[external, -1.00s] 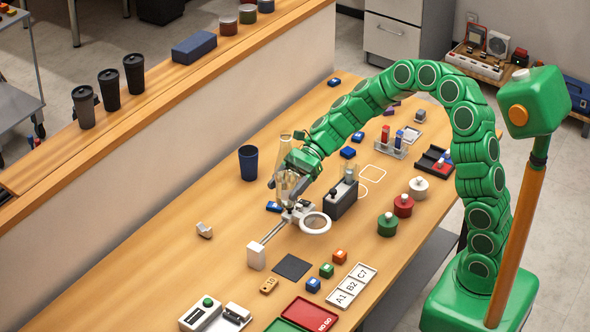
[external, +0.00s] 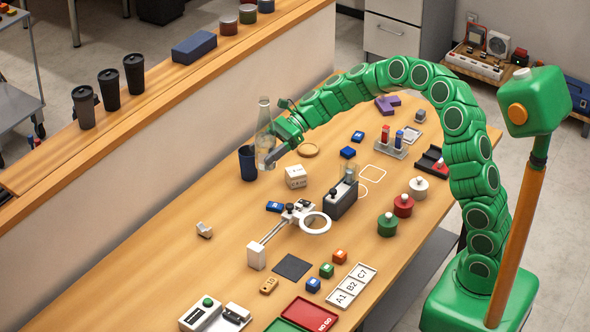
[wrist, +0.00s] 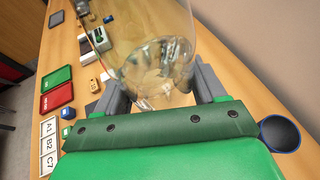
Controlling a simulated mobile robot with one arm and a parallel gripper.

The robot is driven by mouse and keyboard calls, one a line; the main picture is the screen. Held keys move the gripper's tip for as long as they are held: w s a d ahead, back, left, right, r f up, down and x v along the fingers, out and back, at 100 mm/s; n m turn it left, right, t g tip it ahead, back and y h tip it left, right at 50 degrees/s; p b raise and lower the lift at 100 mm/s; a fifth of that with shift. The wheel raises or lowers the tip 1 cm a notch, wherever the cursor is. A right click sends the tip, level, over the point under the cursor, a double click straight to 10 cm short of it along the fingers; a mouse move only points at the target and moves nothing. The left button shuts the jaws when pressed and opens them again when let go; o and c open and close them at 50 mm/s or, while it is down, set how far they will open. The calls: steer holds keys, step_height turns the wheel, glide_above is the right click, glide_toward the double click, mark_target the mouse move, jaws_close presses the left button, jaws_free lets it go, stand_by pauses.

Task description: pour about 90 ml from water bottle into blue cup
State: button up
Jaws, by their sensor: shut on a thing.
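A clear water bottle (external: 264,132) is upright in my gripper (external: 272,157), just right of the blue cup (external: 247,165) in the external view. My gripper is shut on the bottle's lower part. The dark blue cup stands upright on the table near the back edge. In the wrist view the bottle (wrist: 150,45) fills the upper middle between my fingers (wrist: 160,95), and the cup (wrist: 280,133) is at the lower right, its open mouth showing. The bottle is apart from the cup in the wrist view. The water level cannot be made out.
A white box (external: 296,176) and a round wooden coaster (external: 308,150) stand close to my gripper. A magnifier on a stand (external: 315,222), a dark device (external: 341,199) and small blocks lie nearer. The table left of the cup is largely clear.

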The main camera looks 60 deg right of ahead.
steer(key=w+d+m+t+h, duration=0.4)
steer(key=w+d+m+t, duration=0.2)
steer(key=w+d, duration=1.3)
steer(key=f, duration=0.5)
steer(key=s+d+f, duration=0.1)
steer(key=f, duration=0.5)
steer(key=s+d+f, duration=0.1)
steer(key=f, duration=0.4)
steer(key=shift+f, duration=0.4)
